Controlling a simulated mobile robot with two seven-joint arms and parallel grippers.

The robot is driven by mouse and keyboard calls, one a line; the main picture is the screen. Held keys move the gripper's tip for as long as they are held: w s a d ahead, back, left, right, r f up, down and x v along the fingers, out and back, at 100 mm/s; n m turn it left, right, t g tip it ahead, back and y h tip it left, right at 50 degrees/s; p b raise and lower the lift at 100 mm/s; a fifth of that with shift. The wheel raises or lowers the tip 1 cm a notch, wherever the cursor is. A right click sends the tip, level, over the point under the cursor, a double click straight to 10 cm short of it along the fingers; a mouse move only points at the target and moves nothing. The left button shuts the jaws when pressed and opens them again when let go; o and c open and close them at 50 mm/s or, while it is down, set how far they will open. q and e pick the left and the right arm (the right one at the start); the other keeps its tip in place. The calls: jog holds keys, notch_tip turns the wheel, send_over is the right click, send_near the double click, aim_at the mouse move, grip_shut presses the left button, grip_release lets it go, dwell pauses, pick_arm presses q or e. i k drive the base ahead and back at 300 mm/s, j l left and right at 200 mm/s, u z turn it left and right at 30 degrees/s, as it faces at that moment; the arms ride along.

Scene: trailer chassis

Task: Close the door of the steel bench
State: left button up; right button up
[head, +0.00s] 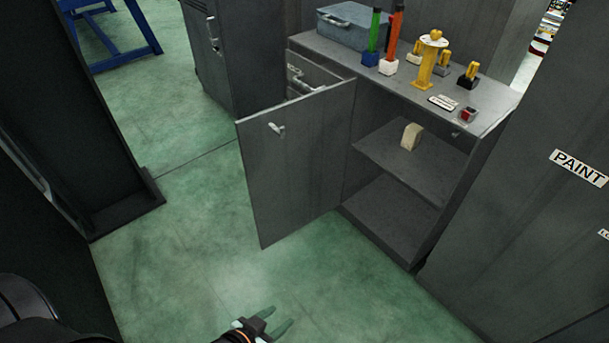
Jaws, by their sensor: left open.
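The steel bench (484,119) is a grey cabinet with shelves. Its door (300,165) is swung wide open toward the left and front, with a small silver handle (277,129) near its upper left corner. The open compartment shows a middle shelf with a cream-coloured block (411,136) on it. My left gripper (278,326) is at the bottom of the view, above the floor, in front of and below the door and apart from it. It is open and empty. My right gripper is not in view.
On the bench top stand a blue-grey toolbox (352,27), a green and an orange upright tool, and several yellow items. A drawer (312,79) beside the door is partly open. A grey cabinet marked PAINT (540,190) stands at right. Green floor (180,230) is clear left of the door.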

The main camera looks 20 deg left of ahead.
aim_at(294, 152)
jog(key=k+z, duration=0.15)
jog(key=z, duration=1.1)
jog(key=j+z, duration=0.1)
jog(key=j, duration=0.35)
jog(key=k+j+z, duration=0.1)
jog(key=j, duration=0.3)
jog(key=k+j, duration=0.1)
jog(key=j, duration=1.25)
jog(key=k+j, duration=0.15)
jog(key=j, duration=0.55)
jog(key=k+j, duration=0.1)
jog(key=j, duration=0.6)
